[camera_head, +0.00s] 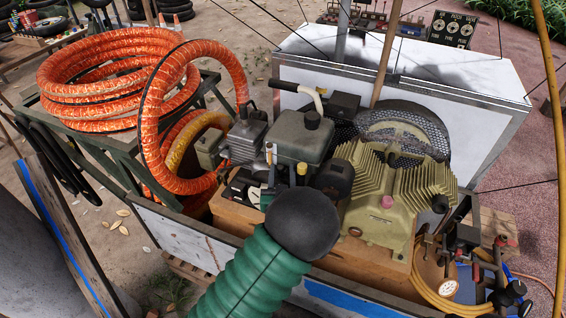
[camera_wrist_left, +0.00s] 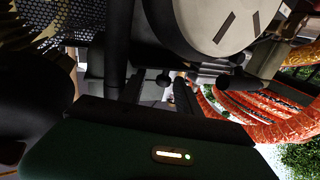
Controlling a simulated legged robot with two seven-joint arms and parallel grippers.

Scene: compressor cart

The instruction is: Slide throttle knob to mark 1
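The ribbed green sleeve of my left arm rises from the bottom of the head view and ends in a dark rounded wrist, which hides my left fingers there. In the wrist view my left gripper (camera_wrist_left: 158,88) shows two dark fingers with a gap between them, and nothing is clearly held. Small dark round knobs (camera_wrist_left: 163,78) lie near the fingertips; I cannot tell whether one is the throttle knob or touches a finger. A small panel with pale markings (camera_head: 246,187) sits left of the wrist in the head view; mark 1 is not readable. My right gripper is out of view.
The olive finned compressor (camera_head: 385,200) and the grey engine box (camera_head: 300,140) crowd close around my wrist. Orange hose coils (camera_head: 100,85) stand at the left. A pressure gauge (camera_head: 448,288) and valves are at the right. A white-faced disc (camera_wrist_left: 225,22) overhangs the wrist view.

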